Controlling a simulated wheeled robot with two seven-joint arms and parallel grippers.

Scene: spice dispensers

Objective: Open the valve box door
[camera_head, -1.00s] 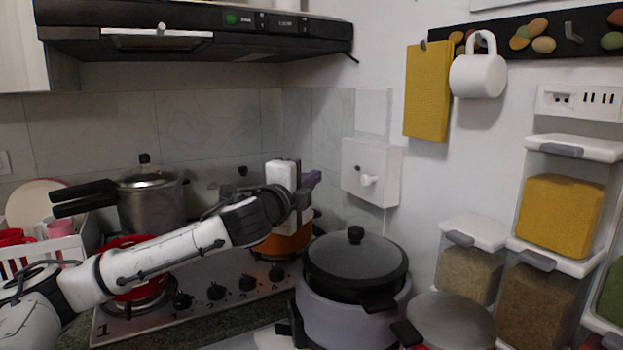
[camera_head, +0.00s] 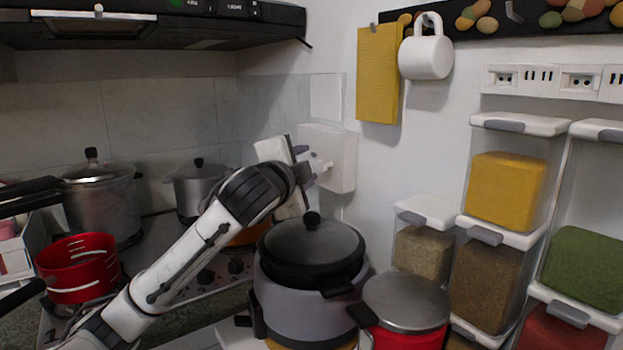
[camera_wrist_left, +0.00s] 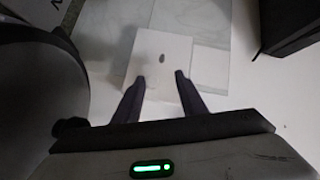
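The valve box (camera_head: 342,160) is a white box on the wall, to the right of the stove, with a small light knob (camera_head: 325,165) on its front. Its door looks shut. My left gripper (camera_head: 308,167) is just to the left of the box, fingers toward the knob. In the left wrist view the valve box (camera_wrist_left: 178,52) lies ahead of the fingers, with a dark spot on its face. My left gripper (camera_wrist_left: 159,79) is open there, its two dark fingers apart with nothing between them. Whether a finger touches the knob I cannot tell. My right gripper is not in view.
A grey cooker with a black lid (camera_head: 312,250) stands below my left gripper. A red pot with a grey lid (camera_head: 405,303) is beside it. A yellow cloth (camera_head: 378,75) and white mug (camera_head: 426,56) hang right of the box. Spice dispensers (camera_head: 505,190) fill the right.

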